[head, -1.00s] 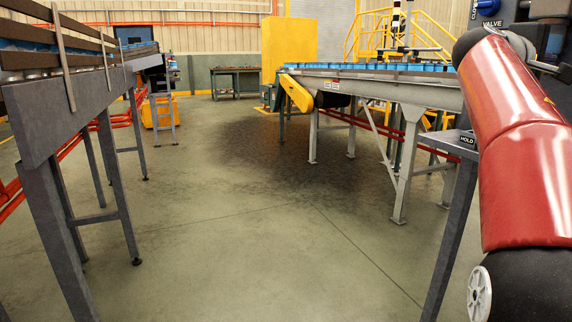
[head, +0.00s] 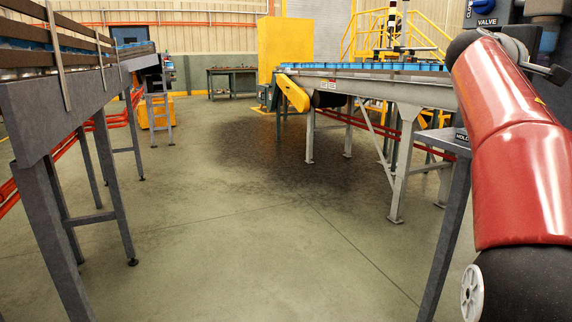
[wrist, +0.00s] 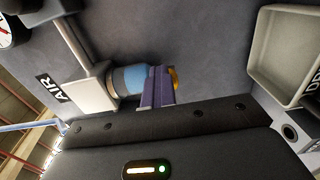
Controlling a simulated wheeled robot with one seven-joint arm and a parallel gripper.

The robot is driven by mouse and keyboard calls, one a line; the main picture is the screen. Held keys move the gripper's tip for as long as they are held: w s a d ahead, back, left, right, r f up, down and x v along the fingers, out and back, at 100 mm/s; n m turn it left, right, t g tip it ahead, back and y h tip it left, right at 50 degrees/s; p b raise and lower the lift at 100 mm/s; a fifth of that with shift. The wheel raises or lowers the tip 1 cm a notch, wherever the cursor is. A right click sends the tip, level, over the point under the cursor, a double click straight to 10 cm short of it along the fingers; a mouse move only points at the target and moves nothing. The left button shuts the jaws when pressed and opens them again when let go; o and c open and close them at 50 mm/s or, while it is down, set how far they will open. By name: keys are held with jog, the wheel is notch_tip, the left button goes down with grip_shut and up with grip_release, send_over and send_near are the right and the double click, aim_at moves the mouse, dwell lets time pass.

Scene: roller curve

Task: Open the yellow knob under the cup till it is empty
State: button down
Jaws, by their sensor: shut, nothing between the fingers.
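In the wrist view, a bluish cup (wrist: 130,78) sits sideways in the picture, joined to a pale grey block (wrist: 92,94) beside the AIR label (wrist: 55,89). The yellow knob (wrist: 174,78) is at the cup's far end and only its edge shows. My gripper (wrist: 156,72) has purple fingers that lie together, shut and empty, in front of the knob and hiding most of it. I cannot tell whether they touch it. In the head view my red arm reaches up at the right, and my gripper, the cup and the knob are out of sight.
A grey open tray (wrist: 285,55) is right of the knob in the wrist view, and a gauge (wrist: 5,30) is at top left. In the head view, conveyors stand at left (head: 60,110) and right (head: 400,90), with clear floor (head: 240,230) between them.

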jog(key=shift+w+a+f+b, duration=0.15)
jog(key=shift+f+b, duration=0.3)
jog(key=shift+f, duration=0.4)
jog(key=b+v, duration=0.1)
jog(key=v, duration=0.2)
jog(key=s+b+v, duration=0.1)
jog(key=v, duration=0.2)
jog(key=shift+w+d+b, duration=0.1)
jog(key=shift+d+b, duration=0.15)
jog(key=shift+b, duration=0.15)
jog(key=s+a+f+m+y+p, duration=0.1)
jog(key=s+a+f+y, duration=0.4)
jog(key=f, duration=0.8)
jog(key=s+a+f+m+y+p, duration=0.2)
jog(key=s+a+f+y, duration=0.4)
jog(key=s+a+f, duration=0.3)
jog(key=s+a+f+m+g+y+p, duration=0.1)
jog(key=s+a+f+y+p, duration=0.2)
jog(key=a+f, duration=0.9)
jog(key=s+f+y, duration=0.2)
jog(key=s+f, duration=0.2)
jog(key=shift+s+a+f+y+p, duration=0.3)
jog(key=shift+s+a+f+p, duration=0.05)
jog(key=shift+s+a+p, duration=0.05)
